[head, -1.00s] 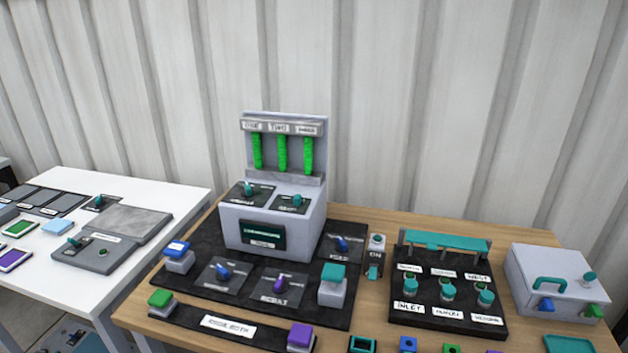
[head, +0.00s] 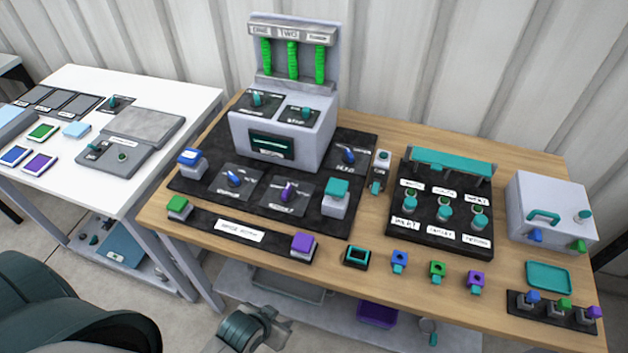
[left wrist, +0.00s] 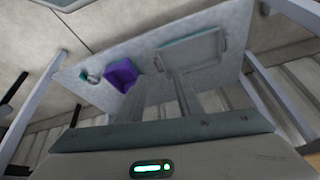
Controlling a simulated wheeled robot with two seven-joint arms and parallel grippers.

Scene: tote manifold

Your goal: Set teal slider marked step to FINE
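Several teal controls show in the head view, but their labels are too small to read, so I cannot tell which is the step slider. A teal knob (head: 92,149) sits on the grey panel (head: 118,158) on the white table. My left gripper (head: 272,335) is low, in front of the wooden table's front edge and apart from the controls. Its fingers in the left wrist view (left wrist: 158,90) are spread and empty. My right gripper is not in view.
The wooden table (head: 390,130) also holds a valve board (head: 402,237), a grey box (head: 550,205) and a teal tray (head: 548,278). Several coloured blocks line its front edge. A lower shelf carries a purple bin (head: 377,313). The white table (head: 165,100) stands at left.

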